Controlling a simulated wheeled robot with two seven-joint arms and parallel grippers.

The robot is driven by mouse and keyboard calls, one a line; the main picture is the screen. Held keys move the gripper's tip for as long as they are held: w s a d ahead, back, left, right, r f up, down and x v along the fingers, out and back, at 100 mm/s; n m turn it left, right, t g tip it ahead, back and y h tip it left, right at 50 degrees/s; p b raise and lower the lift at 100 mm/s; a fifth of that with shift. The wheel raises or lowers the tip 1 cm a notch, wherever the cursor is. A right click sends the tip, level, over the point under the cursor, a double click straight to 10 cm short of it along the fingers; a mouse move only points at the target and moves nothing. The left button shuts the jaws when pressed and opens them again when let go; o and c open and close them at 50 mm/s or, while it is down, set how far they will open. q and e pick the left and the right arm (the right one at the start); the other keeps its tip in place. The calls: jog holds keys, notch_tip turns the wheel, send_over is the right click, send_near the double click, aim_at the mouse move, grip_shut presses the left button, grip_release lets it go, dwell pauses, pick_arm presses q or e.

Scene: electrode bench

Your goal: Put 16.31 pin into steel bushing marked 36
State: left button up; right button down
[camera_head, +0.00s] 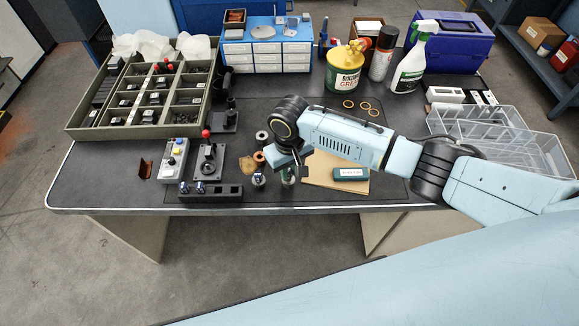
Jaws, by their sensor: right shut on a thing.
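My right gripper (290,168) points down over the front middle of the bench. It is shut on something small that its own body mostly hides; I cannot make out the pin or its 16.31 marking. Directly below it a greenish metal cylinder (288,181) shows in part; I cannot tell whether it is touched. A silvery bushing (258,180) stands just left of it. A copper-coloured bushing (259,158) and another metal bushing (262,137) stand behind. No number 36 is readable. A black rack (222,192) at the front holds two metal-topped pieces at its left. My left gripper is out of view.
A joystick box (209,160) and button box (173,160) stand left. A divided tray (108,131) is back left. A tan board (320,181) with a teal box (350,174) lies right of the gripper. Clear bins (500,152) stand at right; cans and a spray bottle are behind.

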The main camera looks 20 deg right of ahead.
jog(key=shift+f, duration=0.75)
jog(key=c, duration=1.2)
grip_release()
jog(key=shift+c, duration=0.2)
notch_tip(320, 180, up, 13)
jog(key=p, duration=0.1)
jog(key=shift+r+p, duration=0.2)
jog(key=shift+p, duration=0.1)
